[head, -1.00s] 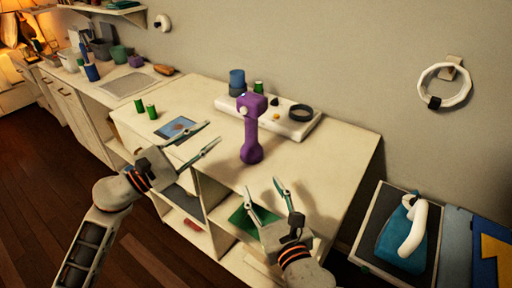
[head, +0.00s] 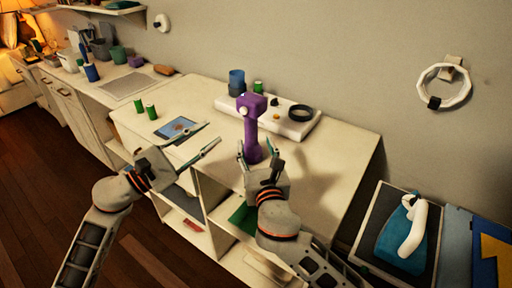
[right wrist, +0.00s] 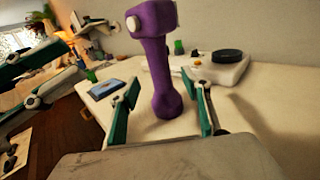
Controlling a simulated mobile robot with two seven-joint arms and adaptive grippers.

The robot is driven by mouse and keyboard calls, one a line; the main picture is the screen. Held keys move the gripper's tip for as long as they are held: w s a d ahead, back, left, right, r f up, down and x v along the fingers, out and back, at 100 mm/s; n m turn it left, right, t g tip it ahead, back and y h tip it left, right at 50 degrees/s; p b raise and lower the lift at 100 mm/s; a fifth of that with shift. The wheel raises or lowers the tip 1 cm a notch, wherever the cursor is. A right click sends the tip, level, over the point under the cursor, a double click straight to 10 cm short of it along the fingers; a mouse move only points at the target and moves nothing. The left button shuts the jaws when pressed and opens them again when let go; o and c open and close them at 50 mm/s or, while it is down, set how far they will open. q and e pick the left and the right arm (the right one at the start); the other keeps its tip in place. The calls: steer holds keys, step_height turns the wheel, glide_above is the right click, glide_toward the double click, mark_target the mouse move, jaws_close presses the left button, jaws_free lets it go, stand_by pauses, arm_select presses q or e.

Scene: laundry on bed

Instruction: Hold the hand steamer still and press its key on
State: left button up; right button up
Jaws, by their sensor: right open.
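The purple hand steamer (head: 251,127) stands upright on the cream tabletop, head on top, with a pale round key (head: 244,111) on the head's side. It also shows in the right wrist view (right wrist: 158,75), with the key (right wrist: 132,23) at upper left. My right gripper (head: 258,152) is open at the steamer's lower handle. In the right wrist view its fingers (right wrist: 168,92) show on either side of the handle, with gaps. I cannot tell how deep the handle sits between them. My left gripper (head: 213,133) is open and empty, left of the steamer.
A white panel (head: 290,126) with a dark ring lies behind the steamer. Blue and green cylinders (head: 237,80) stand at the back. A teal iron (head: 402,238) is at far right.

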mark_target(252, 135)
steer(key=shift+w+a, duration=0.2)
steer(key=shift+w, duration=1.1)
steer(key=shift+w+a, duration=0.25)
steer(key=shift+w, duration=1)
steer(key=shift+w+a, duration=0.2)
steer(key=shift+w, duration=1.1)
steer(key=c, duration=1.4)
arm_select(q)
jaws_close()
arm_select(e)
jaws_close()
steer(key=shift+f, duration=0.1)
